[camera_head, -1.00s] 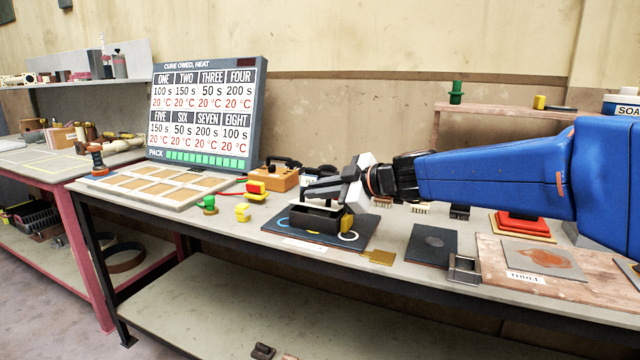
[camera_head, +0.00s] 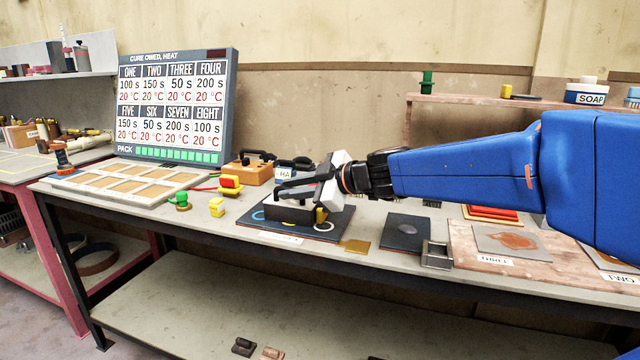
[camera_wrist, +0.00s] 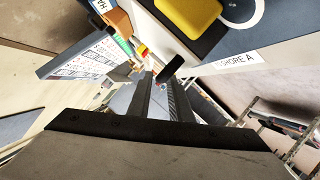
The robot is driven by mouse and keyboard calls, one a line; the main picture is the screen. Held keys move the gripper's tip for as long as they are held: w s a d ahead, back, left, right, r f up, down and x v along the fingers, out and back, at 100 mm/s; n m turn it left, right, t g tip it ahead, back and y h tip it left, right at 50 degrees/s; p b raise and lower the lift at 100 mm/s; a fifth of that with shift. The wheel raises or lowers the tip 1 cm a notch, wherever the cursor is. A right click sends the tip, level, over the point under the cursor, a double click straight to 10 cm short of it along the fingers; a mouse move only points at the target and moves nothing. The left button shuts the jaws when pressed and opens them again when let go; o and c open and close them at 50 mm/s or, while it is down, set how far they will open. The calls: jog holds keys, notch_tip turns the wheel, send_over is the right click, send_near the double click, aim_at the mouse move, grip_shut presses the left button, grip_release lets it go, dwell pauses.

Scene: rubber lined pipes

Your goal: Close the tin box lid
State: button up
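A dark, low box (camera_head: 285,213), which I take for the tin box, sits on a dark blue mat (camera_head: 330,233) near the table's front edge. My gripper (camera_head: 281,188) is just above it, fingers pointing left. The gripper covers part of the box's top, so the lid's position is unclear. A yellow block (camera_head: 321,215) is at the box's right end; it also shows in the wrist view (camera_wrist: 188,14).
Left of the mat are a yellow piece (camera_head: 217,207), a green knob (camera_head: 181,201) and a pale tray (camera_head: 125,185). Behind is an orange box (camera_head: 249,172). To the right are a brass plate (camera_head: 355,246), a dark plate (camera_head: 408,232), a metal frame (camera_head: 437,255) and a wooden board (camera_head: 500,262).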

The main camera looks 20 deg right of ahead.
jog(key=v, duration=1.6)
jog(key=shift+s+d, duration=0.2)
jog(key=shift+d, duration=0.05)
jog(key=shift+r, duration=0.1)
jog(key=s+a+f+m+g+h, duration=0.2)
jog(key=s+f+m, duration=0.25)
jog(key=f, duration=0.25)
jog(key=s+a+f+m+g+h, duration=0.1)
jog(key=s+f+m+g+h, duration=0.15)
jog(key=s+f, duration=0.45)
jog(key=s+d+f+m+g+h, duration=0.1)
jog(key=s+d+f+m+h, duration=0.3)
jog(key=f, duration=0.7)
jog(key=shift+s+d+m+h, duration=0.35)
jog(key=shift+s+d+m, duration=0.7)
jog(key=shift+s+m, duration=1.1)
jog(key=shift+w, duration=0.2)
